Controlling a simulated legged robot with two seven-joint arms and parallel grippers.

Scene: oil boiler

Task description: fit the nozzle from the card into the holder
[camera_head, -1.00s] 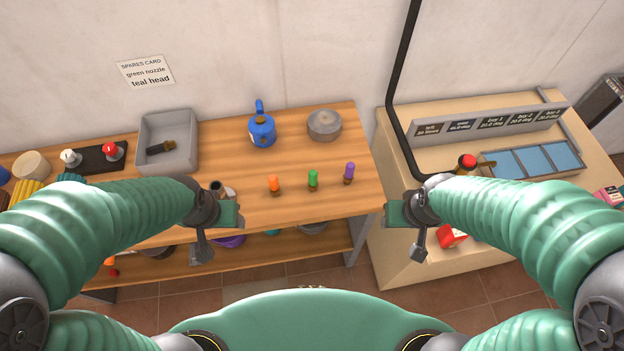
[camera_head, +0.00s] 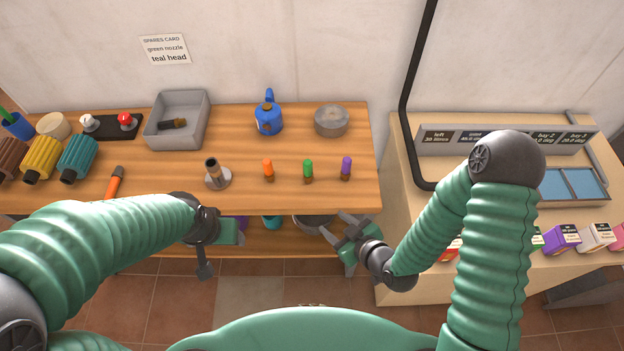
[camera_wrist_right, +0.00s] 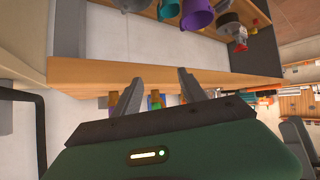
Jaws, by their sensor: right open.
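The spares card (camera_head: 165,48) on the wall reads "green nozzle, teal head". The green nozzle (camera_head: 307,171) stands upright on the wooden bench between an orange nozzle (camera_head: 268,170) and a purple nozzle (camera_head: 346,167). A metal holder (camera_head: 217,178) with an upright tube stands left of them. A teal ribbed head (camera_head: 77,157) lies at the bench's left. My right gripper (camera_head: 342,238) is open and empty, in front of the bench edge and apart from the nozzles. My left gripper (camera_head: 227,232) hangs before the bench; its jaw state is unclear.
A grey tray (camera_head: 200,128) with a dark part, a blue oil can (camera_head: 268,119) and a round grey pot (camera_head: 331,121) stand behind. A screwdriver (camera_head: 115,182) lies left. A lower shelf holds pots. A second bench (camera_head: 405,210) stands right.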

